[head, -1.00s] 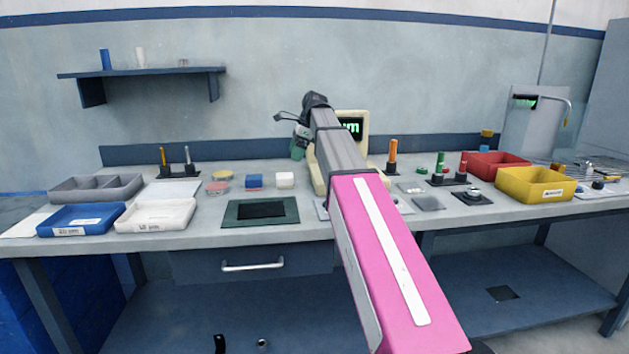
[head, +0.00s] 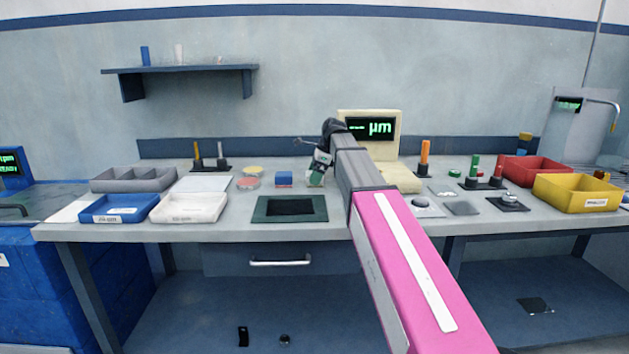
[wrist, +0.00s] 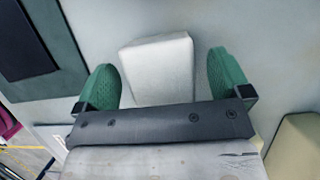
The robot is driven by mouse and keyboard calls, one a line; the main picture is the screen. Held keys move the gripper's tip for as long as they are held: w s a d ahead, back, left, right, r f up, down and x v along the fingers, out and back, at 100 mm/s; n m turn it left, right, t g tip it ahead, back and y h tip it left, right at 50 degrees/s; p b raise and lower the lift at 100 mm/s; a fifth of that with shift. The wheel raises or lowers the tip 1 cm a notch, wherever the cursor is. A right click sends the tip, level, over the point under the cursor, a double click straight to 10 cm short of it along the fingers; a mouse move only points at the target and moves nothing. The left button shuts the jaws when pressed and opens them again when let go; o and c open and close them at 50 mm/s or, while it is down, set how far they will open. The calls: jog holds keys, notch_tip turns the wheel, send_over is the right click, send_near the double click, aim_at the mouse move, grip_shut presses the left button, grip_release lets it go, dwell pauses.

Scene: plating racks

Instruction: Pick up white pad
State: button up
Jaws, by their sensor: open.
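The white pad (wrist: 158,62) is a pale block lying on the bench top in the wrist view. My gripper (wrist: 161,74) is open, with one green fingertip on each side of the pad's near part. A gap shows between the pad and each finger, wider on the right. The pad's near edge is hidden behind the dark gripper bar. In the head view my gripper (head: 316,178) is low over the bench, just right of the blue block (head: 284,179), and mostly covers the pad. I cannot tell the fingertips' exact height.
A dark green mat (head: 262,215) lies in front. A cream display unit (head: 398,178) stands close on the right. Round red and yellow pieces (head: 248,182) lie left of the blue block. White (head: 187,219) and blue (head: 88,218) trays stand further left.

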aim_at(310, 173)
jog(key=shift+a+f, duration=0.1)
jog(key=shift+f, duration=0.15)
jog(key=c, duration=1)
jog(key=shift+r, duration=0.15)
notch_tip(310, 173, up, 4)
jog(key=shift+r, duration=0.1)
jog(key=s+a+r, duration=0.2)
jog(key=a, duration=0.1)
jog(key=s+a+r, duration=0.2)
jog(key=a, duration=0.1)
jog(key=s+a+r, duration=0.2)
jog(key=a, duration=0.1)
jog(key=shift+s+a+r, duration=0.25)
jog(key=shift+a+r, duration=0.05)
